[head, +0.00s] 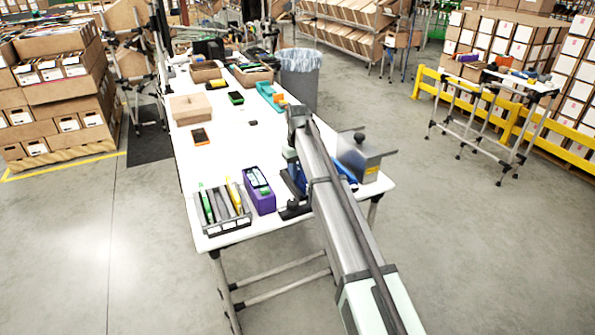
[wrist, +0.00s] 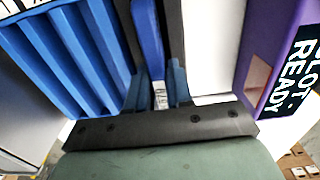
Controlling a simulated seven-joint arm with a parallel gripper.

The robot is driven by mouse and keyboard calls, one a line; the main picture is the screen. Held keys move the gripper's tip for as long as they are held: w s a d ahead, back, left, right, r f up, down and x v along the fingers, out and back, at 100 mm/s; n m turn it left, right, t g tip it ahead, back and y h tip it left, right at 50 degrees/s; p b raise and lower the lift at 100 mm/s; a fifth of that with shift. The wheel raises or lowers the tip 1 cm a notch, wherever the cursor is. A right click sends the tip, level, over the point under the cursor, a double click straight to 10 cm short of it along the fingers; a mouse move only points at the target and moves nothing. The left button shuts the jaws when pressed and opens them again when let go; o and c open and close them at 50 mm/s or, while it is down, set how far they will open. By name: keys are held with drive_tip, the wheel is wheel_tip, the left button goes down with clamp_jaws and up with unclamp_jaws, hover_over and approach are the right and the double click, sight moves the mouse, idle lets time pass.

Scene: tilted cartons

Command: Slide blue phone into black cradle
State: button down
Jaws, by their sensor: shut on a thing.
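In the wrist view my gripper (wrist: 158,90) has its two blue-grey fingers close together, shut on the blue phone (wrist: 147,32), which shows as a narrow strip, seen nearly edge-on. Black walls, seemingly of the black cradle (wrist: 174,40), run along both sides of the phone. I cannot tell how deep the phone sits between them or whether it touches them. In the head view my arm hides most of the phone and the fingertips. A black base, possibly the cradle's (head: 295,211), shows beside the arm near the table's front edge.
A blue slotted rack (wrist: 65,60) stands close left of the gripper in the wrist view. A dark rack (head: 229,226) and a grey metal box (head: 362,160) are nearby.

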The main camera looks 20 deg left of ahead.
idle(0.4)
drive_tip(key=c, duration=0.9)
unclamp_jaws()
drive_tip(key=shift+c, duration=0.2)
drive_tip(key=shift+r, duration=0.1)
wheel_tip(320, 180, up, 14)
drive_tip(key=shift+f, duration=0.2)
wheel_tip(320, 180, up, 7)
idle(0.4)
